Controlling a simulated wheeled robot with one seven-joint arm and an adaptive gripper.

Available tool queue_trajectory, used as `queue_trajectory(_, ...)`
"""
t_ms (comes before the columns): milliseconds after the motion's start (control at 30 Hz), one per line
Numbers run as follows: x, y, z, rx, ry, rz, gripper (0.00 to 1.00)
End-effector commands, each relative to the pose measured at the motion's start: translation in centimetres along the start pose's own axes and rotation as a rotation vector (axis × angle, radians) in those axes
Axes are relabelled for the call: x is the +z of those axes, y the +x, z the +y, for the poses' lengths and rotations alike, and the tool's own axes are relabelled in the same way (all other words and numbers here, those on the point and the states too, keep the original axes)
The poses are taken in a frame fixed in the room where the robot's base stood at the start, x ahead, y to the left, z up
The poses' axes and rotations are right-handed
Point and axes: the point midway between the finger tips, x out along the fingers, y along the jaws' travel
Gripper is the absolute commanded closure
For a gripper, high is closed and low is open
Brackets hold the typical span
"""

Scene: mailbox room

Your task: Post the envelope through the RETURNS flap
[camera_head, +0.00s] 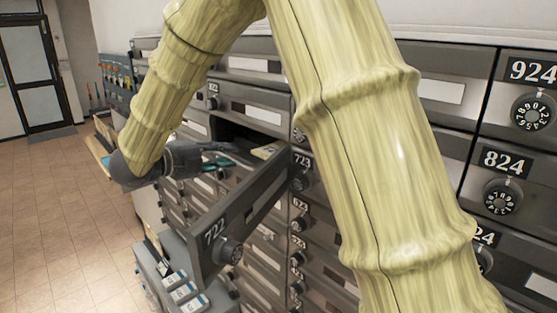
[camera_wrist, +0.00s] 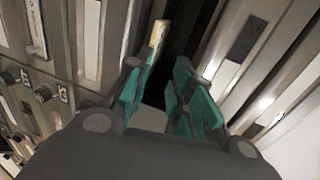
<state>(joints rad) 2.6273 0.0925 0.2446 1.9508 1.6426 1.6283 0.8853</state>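My gripper (camera_head: 222,162) is by the open box 722, its teal fingers pointing toward the opening. In the wrist view its two teal-padded fingers (camera_wrist: 165,82) stand apart with a gap between them. A small cream-coloured item (camera_head: 266,151) lies at the mouth of the box, just beyond the fingers. In the wrist view a pale, narrow edge (camera_wrist: 158,33), perhaps the same item, shows past the left fingertip. I cannot tell whether it is the envelope. No flap marked RETURNS can be read in either view.
The door of box 722 (camera_head: 225,232) hangs open toward me below the gripper. Numbered boxes with dials, such as 824 (camera_head: 503,182), fill the wall at right. A grey unit with labelled slots (camera_head: 180,290) stands below. Tiled floor (camera_head: 60,215) is clear at left.

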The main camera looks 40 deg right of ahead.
Motion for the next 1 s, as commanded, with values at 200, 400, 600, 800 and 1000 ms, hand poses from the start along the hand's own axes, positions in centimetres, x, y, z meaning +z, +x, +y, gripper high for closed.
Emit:
queue_trajectory(200, -0.1, 0.5, 1.9, 0.000, 0.002, 0.001, 0.77)
queue_trajectory(400, -0.1, 1.2, 1.8, 0.000, 0.001, 0.001, 0.77)
queue_trajectory(600, -0.1, 2.7, 1.8, 0.000, 0.001, 0.001, 0.77)
queue_trajectory(800, -0.1, 4.5, 1.8, 0.001, 0.001, 0.001, 0.77)
queue_trajectory(1000, -0.1, 6.3, 1.8, 0.001, 0.001, 0.001, 0.77)
